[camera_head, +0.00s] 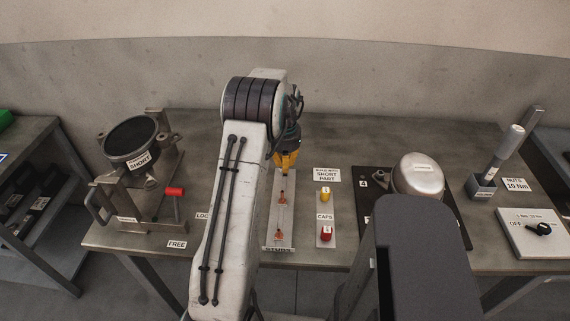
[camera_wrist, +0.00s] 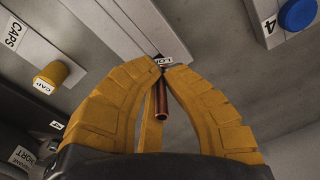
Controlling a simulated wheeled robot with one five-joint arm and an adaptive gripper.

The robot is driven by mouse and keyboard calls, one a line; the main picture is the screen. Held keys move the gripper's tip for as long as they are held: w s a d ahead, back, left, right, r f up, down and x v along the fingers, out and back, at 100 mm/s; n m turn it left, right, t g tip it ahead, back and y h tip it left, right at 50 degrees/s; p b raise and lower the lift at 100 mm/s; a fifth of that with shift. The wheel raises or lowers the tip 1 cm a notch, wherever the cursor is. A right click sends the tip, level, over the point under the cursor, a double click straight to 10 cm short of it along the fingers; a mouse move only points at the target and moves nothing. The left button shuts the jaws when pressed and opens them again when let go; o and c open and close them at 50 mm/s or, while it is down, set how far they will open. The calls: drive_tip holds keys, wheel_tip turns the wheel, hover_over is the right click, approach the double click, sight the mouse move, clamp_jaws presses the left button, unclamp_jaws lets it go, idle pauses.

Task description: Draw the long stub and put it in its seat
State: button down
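My gripper (camera_head: 287,160) is over the far end of the stub rack (camera_head: 272,238) in the head view. In the wrist view its yellow fingers (camera_wrist: 162,68) come together around a copper stub (camera_wrist: 162,106), with a small tag at the tips whose visible letters look like "LO". The fingers look shut on this long stub; whether it is clear of the rack cannot be told. Two other copper stubs stand nearer on the rack, one in the middle (camera_head: 282,198) and one at the front (camera_head: 280,234). I cannot make out the stub's seat.
A dark round unit (camera_head: 131,137) in a metal fixture stands left. A silver compressor dome (camera_head: 418,176) stands right on a dark plate. A nut driver (camera_head: 508,145) and switch box (camera_head: 531,236) lie beyond.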

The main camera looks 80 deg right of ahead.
drive_tip(key=shift+f+b, duration=0.5)
drive_tip(key=shift+f, duration=0.3)
drive_tip(key=c, duration=1.3)
unclamp_jaws()
drive_tip(key=shift+c, duration=0.2)
drive_tip(key=shift+r, duration=0.15)
wheel_tip(320, 180, up, 12)
drive_tip(key=shift+a, duration=0.25)
